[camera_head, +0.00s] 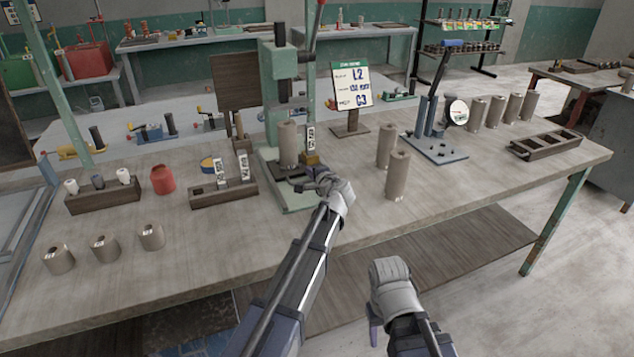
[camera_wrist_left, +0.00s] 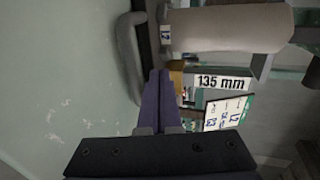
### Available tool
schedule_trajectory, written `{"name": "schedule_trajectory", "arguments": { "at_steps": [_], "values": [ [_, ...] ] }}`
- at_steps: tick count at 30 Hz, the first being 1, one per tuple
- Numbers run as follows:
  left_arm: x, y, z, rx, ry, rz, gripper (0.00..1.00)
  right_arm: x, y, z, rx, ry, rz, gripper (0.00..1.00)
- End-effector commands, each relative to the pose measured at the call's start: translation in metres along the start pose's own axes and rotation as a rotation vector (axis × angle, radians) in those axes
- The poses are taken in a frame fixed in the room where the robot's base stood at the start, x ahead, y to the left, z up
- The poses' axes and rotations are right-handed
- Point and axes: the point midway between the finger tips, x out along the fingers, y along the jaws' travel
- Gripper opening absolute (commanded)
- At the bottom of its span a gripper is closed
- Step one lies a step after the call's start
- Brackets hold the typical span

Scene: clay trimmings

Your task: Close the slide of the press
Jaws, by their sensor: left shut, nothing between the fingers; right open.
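The green press (camera_head: 281,62) stands on the workbench, with a grey-brown clay cylinder (camera_head: 288,145) upright on the dark slide (camera_head: 287,171) at its base. The cylinder also shows in the left wrist view (camera_wrist_left: 228,29), lying sideways in that picture. A brass-coloured block (camera_head: 311,159) and a "135 mm" label (camera_wrist_left: 222,82) are beside it. My left gripper (camera_head: 318,174) is at the right front of the press base; its purple fingers (camera_wrist_left: 160,98) are shut and empty, close to the slide. Whether they touch it is unclear. My right gripper (camera_head: 375,313) is open and empty before the bench.
Two clay cylinders (camera_head: 398,175) stand right of the press, near a sign (camera_head: 351,85). A blue stand (camera_head: 436,148) and dark rack (camera_head: 545,144) are further right. Left are a wooden holder (camera_head: 104,196), a red pot (camera_head: 163,180) and short cylinders (camera_head: 104,248). The front right bench is clear.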

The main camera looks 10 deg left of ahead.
Motion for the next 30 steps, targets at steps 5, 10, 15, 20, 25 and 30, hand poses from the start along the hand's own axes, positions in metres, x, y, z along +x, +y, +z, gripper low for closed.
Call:
{"name": "schedule_trajectory", "arguments": {
  "at_steps": [5, 10, 15, 20, 25, 30],
  "values": [
    [0.034, -0.010, -0.002, -0.002, -0.001, 0.001, 0.00, 0.000, 0.000, 0.000, 0.000, 0.000, 0.000, 0.50],
    [0.057, -0.018, -0.001, -0.001, 0.000, 0.000, 0.00, 0.000, 0.000, 0.000, 0.000, 0.000, 0.000, 0.50],
    [0.073, -0.023, -0.001, -0.001, 0.001, 0.000, 0.00, 0.000, 0.000, 0.000, 0.000, 0.000, 0.000, 0.50],
    [0.082, -0.026, -0.001, -0.001, 0.001, 0.000, 0.00, 0.000, 0.000, 0.000, 0.000, 0.000, 0.000, 0.50],
    [0.086, -0.027, -0.001, -0.001, 0.001, 0.001, 0.00, 0.000, 0.000, 0.000, 0.000, 0.000, 0.000, 0.50],
    [0.086, -0.027, -0.001, -0.001, 0.002, 0.000, 0.00, 0.000, 0.000, 0.000, 0.000, 0.000, 0.000, 0.50]
  ]
}}
